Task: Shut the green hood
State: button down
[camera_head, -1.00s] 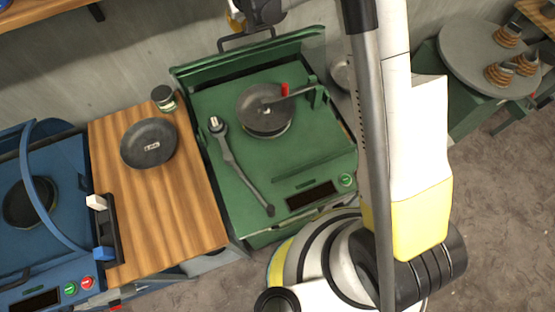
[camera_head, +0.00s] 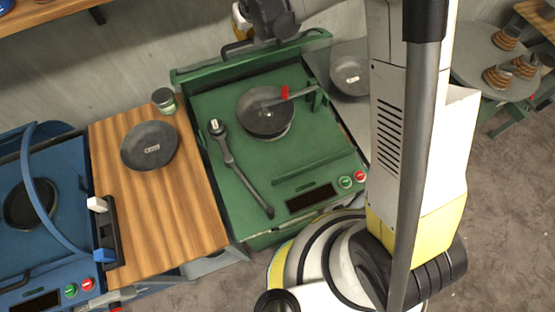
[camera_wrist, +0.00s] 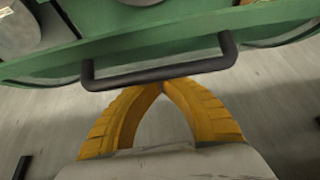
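The green hood (camera_head: 245,63) stands raised at the back of the green machine (camera_head: 230,107), seen nearly edge-on in the head view. Its dark bar handle (camera_wrist: 160,73) runs along the hood's edge in the wrist view, with the green hood edge (camera_wrist: 160,40) just above it. My gripper (camera_wrist: 161,87) has its yellow fingers brought together at the tips, right at the handle's lower side. I cannot tell whether the tips touch the bar. In the head view my gripper is at the hood's top edge, mostly hidden by my dark wrist.
On the green machine are a round dark plate (camera_head: 265,111) and a dark lever (camera_head: 240,170). To the left are a wooden counter (camera_head: 195,215) with a dark bowl (camera_head: 149,145) and a jar (camera_head: 164,100), then a blue machine (camera_head: 70,190). A grey bowl (camera_head: 350,75) stands to the right.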

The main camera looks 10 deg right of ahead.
jog(key=shift+s+d+r, duration=0.15)
jog(key=shift+s+r, duration=0.05)
jog(key=shift+s, duration=0.45)
jog(key=shift+s+d+r, duration=0.1)
jog(key=shift+s+r, duration=0.15)
jog(key=shift+s, duration=0.4)
jog(key=shift+s+d+r, duration=0.15)
jog(key=shift+s+r, duration=0.05)
jog(key=shift+s, duration=0.45)
jog(key=shift+s+d+f+b, duration=0.65)
jog(key=shift+s+d+f, duration=0.3)
jog(key=shift+s, duration=4.15)
jog(key=shift+s+d+f+b, duration=0.7)
jog(key=shift+s+d, duration=0.4)
jog(key=shift+s, duration=4)
jog(key=s+d+f+b, duration=0.1)
jog(key=s+f+b, duration=0.5)
jog(key=s+f, duration=0.2)
jog(key=shift+s+d+f+b, duration=0.3)
jog(key=shift+s+d+f, duration=0.05)
jog(key=shift+s+d, duration=0.1)
